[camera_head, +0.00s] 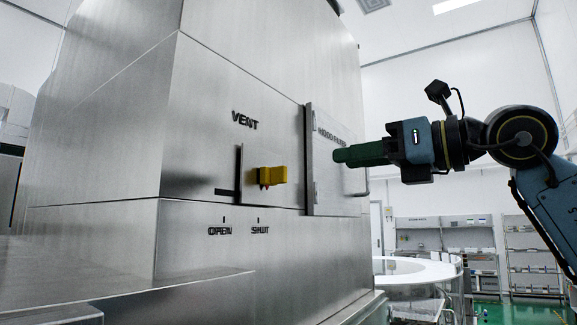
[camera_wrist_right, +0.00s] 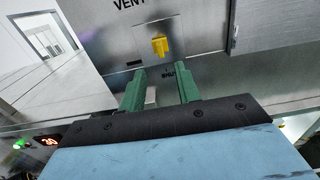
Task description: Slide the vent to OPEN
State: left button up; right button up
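The vent's yellow handle (camera_head: 271,175) sits on a steel panel under the word VENT, with a small red pointer below it. The pointer stands over the SHUT mark (camera_head: 260,230), to the right of the OPEN mark (camera_head: 220,231). A dark slot shows left of the handle. The yellow handle also shows in the right wrist view (camera_wrist_right: 160,46), beyond the fingertips. My right gripper (camera_head: 338,156) is right of the handle and apart from it. Its green fingers (camera_wrist_right: 160,73) are spread with nothing between them. My left gripper is not in view.
A hood filter panel (camera_head: 325,160) with a raised edge stands just right of the vent. A steel ledge (camera_head: 130,285) juts out at the lower left. A round white table (camera_head: 415,270) and shelves (camera_head: 445,240) are farther back. Free room lies in front of the panel.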

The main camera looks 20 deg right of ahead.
aim_at(286, 168)
jog(key=p+x, duration=0.3)
jog(key=x, duration=0.9)
jog(key=shift+w+a, duration=0.15)
jog(key=shift+a, duration=0.1)
grip_shut()
